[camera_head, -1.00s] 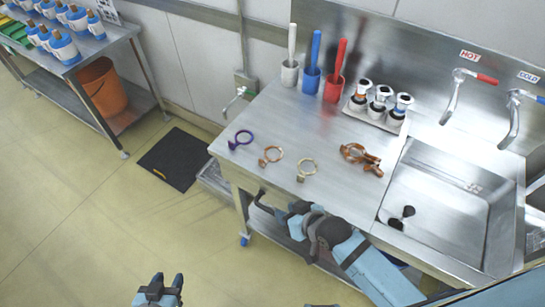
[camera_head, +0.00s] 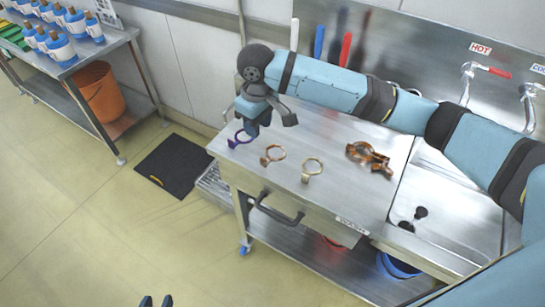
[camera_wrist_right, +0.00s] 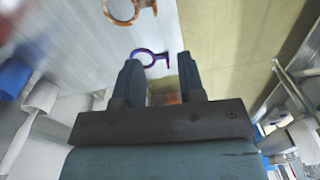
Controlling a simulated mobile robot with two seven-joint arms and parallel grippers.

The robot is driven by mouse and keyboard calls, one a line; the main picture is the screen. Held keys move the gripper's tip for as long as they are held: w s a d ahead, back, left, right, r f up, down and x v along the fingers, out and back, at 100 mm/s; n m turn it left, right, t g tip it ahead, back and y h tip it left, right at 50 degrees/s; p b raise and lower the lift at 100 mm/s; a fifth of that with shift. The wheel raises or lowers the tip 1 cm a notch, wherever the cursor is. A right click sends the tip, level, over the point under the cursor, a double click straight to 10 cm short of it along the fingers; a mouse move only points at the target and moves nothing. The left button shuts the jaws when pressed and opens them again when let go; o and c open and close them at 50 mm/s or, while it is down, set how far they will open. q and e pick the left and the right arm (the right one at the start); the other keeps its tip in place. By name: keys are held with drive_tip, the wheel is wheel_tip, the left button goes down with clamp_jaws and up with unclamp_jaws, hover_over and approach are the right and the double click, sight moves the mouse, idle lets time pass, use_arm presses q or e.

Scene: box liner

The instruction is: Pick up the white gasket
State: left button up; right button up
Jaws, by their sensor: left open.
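Three rings with small tabs lie in a row on the steel table (camera_head: 322,205): a purple ring (camera_head: 240,138), an orange-brown ring (camera_head: 272,155) and a pale cream ring (camera_head: 313,168). The cream one is the palest and the closest match to a white gasket. My right gripper (camera_head: 268,122) is open and empty above the table's left end, near the purple ring. In the right wrist view, the purple ring (camera_wrist_right: 150,57) shows beyond the open fingers (camera_wrist_right: 158,62), and the orange-brown ring (camera_wrist_right: 122,10) is at the top edge. My left gripper (camera_head: 155,301) is barely visible at the bottom edge, open.
Copper-coloured clamps (camera_head: 370,158) lie right of the rings. Small black pieces (camera_head: 414,218) are by the sink. Brushes (camera_head: 319,40) stand behind my right arm, which hides their cups. A drawer handle (camera_head: 275,208) juts from the table front. Table around the cream ring is clear.

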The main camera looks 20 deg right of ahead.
sight(261, 157)
drive_tip(key=f, duration=1.3)
drive_tip(key=shift+d+f+p, duration=0.15)
drive_tip(key=shift+d+p, duration=0.05)
drive_tip(key=shift+p, duration=0.2)
drive_tip(key=shift+c, duration=0.4)
clamp_jaws()
